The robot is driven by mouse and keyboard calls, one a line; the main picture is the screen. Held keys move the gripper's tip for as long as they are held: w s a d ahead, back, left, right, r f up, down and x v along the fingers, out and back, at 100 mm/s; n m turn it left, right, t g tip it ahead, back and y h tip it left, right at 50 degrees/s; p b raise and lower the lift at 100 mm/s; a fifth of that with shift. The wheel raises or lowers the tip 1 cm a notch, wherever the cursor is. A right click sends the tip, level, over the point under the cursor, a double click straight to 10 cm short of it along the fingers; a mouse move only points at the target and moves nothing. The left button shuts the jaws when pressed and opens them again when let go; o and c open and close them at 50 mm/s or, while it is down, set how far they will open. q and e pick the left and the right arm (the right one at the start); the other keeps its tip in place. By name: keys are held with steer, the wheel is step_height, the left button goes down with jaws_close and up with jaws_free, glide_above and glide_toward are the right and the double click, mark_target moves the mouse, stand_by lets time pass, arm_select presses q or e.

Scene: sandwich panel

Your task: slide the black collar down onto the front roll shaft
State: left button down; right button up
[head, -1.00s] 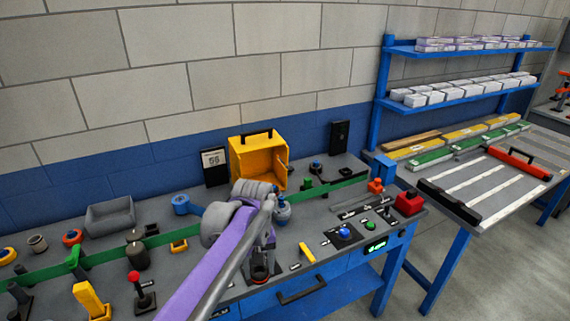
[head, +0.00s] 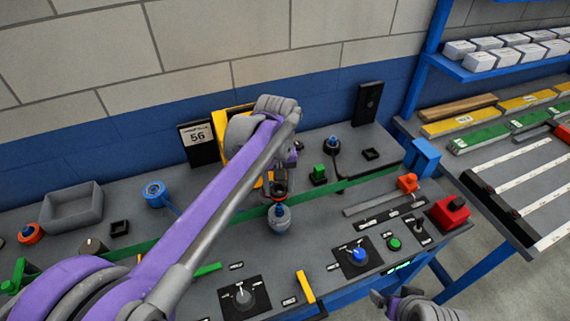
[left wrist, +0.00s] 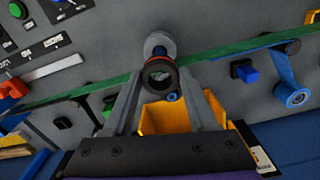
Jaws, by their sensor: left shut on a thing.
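The black collar (head: 280,190) is a small dark ring with a reddish inside. My left gripper (head: 279,184) is shut on it. In the left wrist view the collar (left wrist: 158,75) sits between the two grey fingertips (left wrist: 159,80). The front roll shaft (head: 280,219) is a grey rounded post with a blue and reddish top, just below the collar in the head view. It also shows in the left wrist view (left wrist: 160,42), behind the ring. I cannot tell whether collar and shaft touch. A grey part of my right arm, perhaps its gripper (head: 420,308), shows at the bottom edge.
A green strip (head: 345,184) runs across the bench past the shaft. A yellow box (head: 233,112) stands behind, partly hidden by my left arm. A black panel with a blue button (head: 358,256), a yellow bar (head: 305,286) and a red block (head: 452,210) lie to the right.

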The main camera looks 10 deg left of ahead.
mark_target(279, 205)
arm_select(q)
steer(key=shift+w, duration=0.1)
steer(key=shift+s+f+b, duration=0.35)
steer(key=shift+f, duration=0.5)
steer(key=shift+w+f+b, duration=0.1)
steer(key=shift+f+b, duration=0.3)
steer(key=shift+f, duration=0.15)
arm_select(e)
steer(key=shift+s+f, duration=0.3)
steer(key=shift+f, duration=0.25)
steer(key=shift+s+f, duration=0.25)
steer(key=shift+f, duration=0.25)
arm_select(q)
steer(key=shift+f, duration=0.2)
arm_select(e)
steer(key=shift+f, duration=0.15)
arm_select(q)
steer(key=shift+f+b, duration=0.45)
steer(key=shift+f, duration=0.3)
arm_select(e)
steer(key=shift+s+f, duration=0.2)
steer(key=shift+f, duration=0.3)
arm_select(q)
steer(key=shift+f, duration=0.1)
